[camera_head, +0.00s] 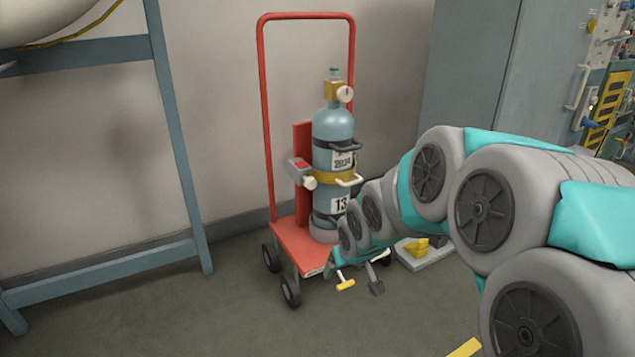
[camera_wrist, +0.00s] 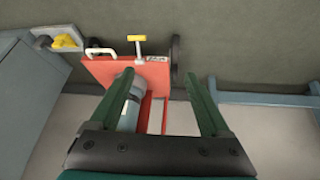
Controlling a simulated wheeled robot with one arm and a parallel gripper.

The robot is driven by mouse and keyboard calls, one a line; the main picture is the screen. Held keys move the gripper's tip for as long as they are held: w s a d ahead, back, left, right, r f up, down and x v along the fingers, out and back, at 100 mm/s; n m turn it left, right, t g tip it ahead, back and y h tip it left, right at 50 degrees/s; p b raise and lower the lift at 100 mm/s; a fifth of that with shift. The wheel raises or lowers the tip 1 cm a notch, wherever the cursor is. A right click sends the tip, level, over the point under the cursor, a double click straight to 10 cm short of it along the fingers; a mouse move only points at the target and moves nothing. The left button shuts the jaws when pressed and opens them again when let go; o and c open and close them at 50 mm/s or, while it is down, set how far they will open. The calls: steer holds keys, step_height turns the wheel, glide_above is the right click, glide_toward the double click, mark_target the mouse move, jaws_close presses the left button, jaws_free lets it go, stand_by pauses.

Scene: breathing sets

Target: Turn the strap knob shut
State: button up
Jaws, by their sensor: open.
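The strap knob (camera_head: 309,183) is a small white knob below a grey box with a red top, at the left side of the blue-grey gas cylinder (camera_head: 333,128). A yellow strap (camera_head: 333,178) runs around the cylinder at about the knob's height. The cylinder stands upright on a red cart (camera_head: 297,245). My gripper (camera_wrist: 163,88) is open, with its two dark green fingers spread apart. In the wrist view, part of the cylinder (camera_wrist: 130,118) shows by the left finger. In the head view my arm hides most of my gripper, which is low by the cart's front right. I cannot make out the knob in the wrist view.
A yellow T-handle (camera_head: 345,285) sticks out at the cart's front. A grey block with a yellow part (camera_head: 417,246) lies on the floor to the cart's right. A blue frame (camera_head: 178,140) stands at the left and a grey cabinet (camera_head: 465,70) behind. The floor at front left is clear.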

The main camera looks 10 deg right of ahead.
steer(key=w+r+n+t+y+p, duration=0.1)
steer(key=w+t+y+p, duration=0.3)
steer(key=w, duration=1.4)
steer(key=t+y+p, duration=0.1)
steer(key=t+p, duration=0.1)
steer(key=t, duration=0.5)
glide_toward(312, 184)
steer(key=w, duration=0.3)
steer(key=shift+a+x, duration=0.2)
steer(key=shift+x, duration=1.8)
steer(key=shift+a+x, duration=0.15)
steer(key=shift+x, duration=1.8)
steer(key=shift+s+f+n, duration=0.1)
steer(key=shift+n, duration=0.2)
steer(key=shift+c, duration=0.3)
jaws_close()
